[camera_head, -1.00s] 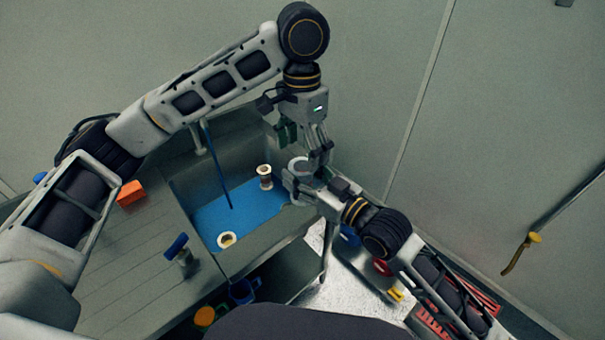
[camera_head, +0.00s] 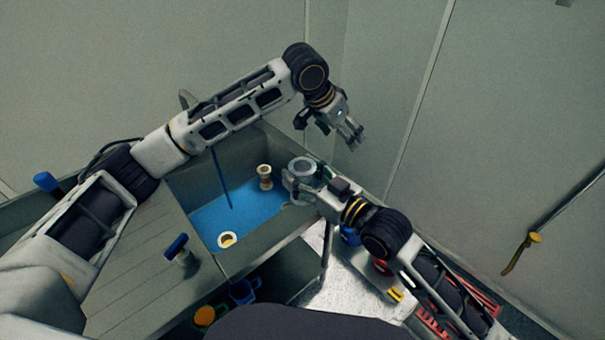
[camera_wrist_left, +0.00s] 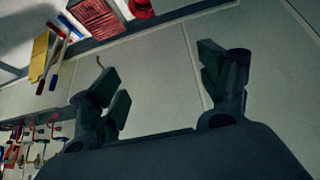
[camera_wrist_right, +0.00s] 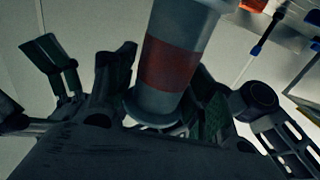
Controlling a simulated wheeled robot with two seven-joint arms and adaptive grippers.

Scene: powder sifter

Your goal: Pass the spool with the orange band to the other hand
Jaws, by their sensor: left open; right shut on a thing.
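My right gripper (camera_head: 298,183) is shut on a grey spool (camera_head: 302,166) and holds it up beside the sink's right edge. In the right wrist view the spool (camera_wrist_right: 180,62) stands up between the fingers of my right gripper (camera_wrist_right: 166,100), and a dull reddish-orange band circles its middle. My left gripper (camera_head: 353,137) is open and empty, up and to the right of the spool and apart from it.
Red and yellow items lie at lower right.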

